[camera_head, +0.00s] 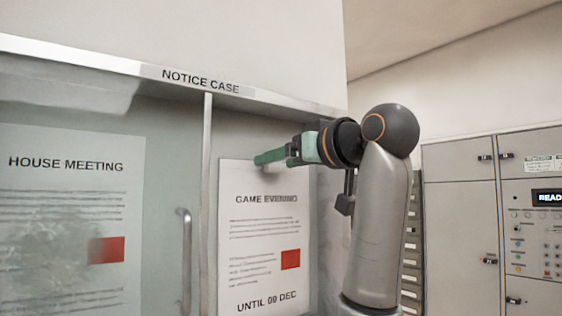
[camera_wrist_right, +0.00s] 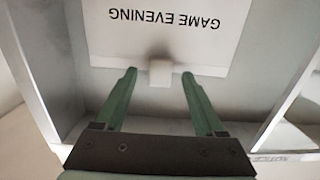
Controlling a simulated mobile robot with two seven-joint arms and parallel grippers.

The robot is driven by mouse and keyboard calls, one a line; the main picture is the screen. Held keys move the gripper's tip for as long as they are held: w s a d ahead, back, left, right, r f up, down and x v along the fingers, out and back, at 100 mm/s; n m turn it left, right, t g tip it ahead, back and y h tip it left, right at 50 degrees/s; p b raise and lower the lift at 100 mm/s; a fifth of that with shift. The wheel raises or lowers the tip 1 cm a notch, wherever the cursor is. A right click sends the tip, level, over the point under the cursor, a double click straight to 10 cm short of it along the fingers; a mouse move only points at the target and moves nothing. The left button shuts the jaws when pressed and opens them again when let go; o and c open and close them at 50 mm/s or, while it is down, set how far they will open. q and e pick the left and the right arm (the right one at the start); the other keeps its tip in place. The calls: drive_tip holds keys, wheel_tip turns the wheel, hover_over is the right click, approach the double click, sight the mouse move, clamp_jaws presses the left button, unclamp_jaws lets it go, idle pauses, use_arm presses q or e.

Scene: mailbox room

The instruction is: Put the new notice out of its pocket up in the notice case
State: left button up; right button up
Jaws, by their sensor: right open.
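The notice case (camera_head: 201,82) has a GAME EVENING notice (camera_head: 262,232) in its right half, a white sheet with a red square and UNTIL 09 DEC. The notice also shows upside down in the right wrist view (camera_wrist_right: 165,40). A small white block (camera_wrist_right: 160,73) sits at the notice's top edge. My right gripper (camera_wrist_right: 158,74) is open, its green fingers on either side of this block without visible contact. In the head view my right gripper (camera_head: 258,159) is at the notice's top edge. My left gripper is not in view. No notice pocket can be made out.
A HOUSE MEETING notice (camera_head: 66,210) hangs behind the glass in the left half. A vertical handle (camera_head: 185,260) stands beside the middle post (camera_head: 206,190). Grey lockers (camera_head: 460,210) with a keypad panel (camera_head: 540,235) are at the right.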

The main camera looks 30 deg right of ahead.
use_arm(q)
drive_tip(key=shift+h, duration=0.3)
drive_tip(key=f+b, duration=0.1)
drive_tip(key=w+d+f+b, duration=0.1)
drive_tip(key=b, duration=0.1)
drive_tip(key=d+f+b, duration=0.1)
drive_tip(key=b, duration=0.1)
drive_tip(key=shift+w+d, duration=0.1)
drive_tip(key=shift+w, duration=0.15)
use_arm(e)
drive_tip(key=s, duration=1.2)
drive_tip(key=shift+d+r, duration=0.4)
drive_tip(key=shift+d, duration=0.05)
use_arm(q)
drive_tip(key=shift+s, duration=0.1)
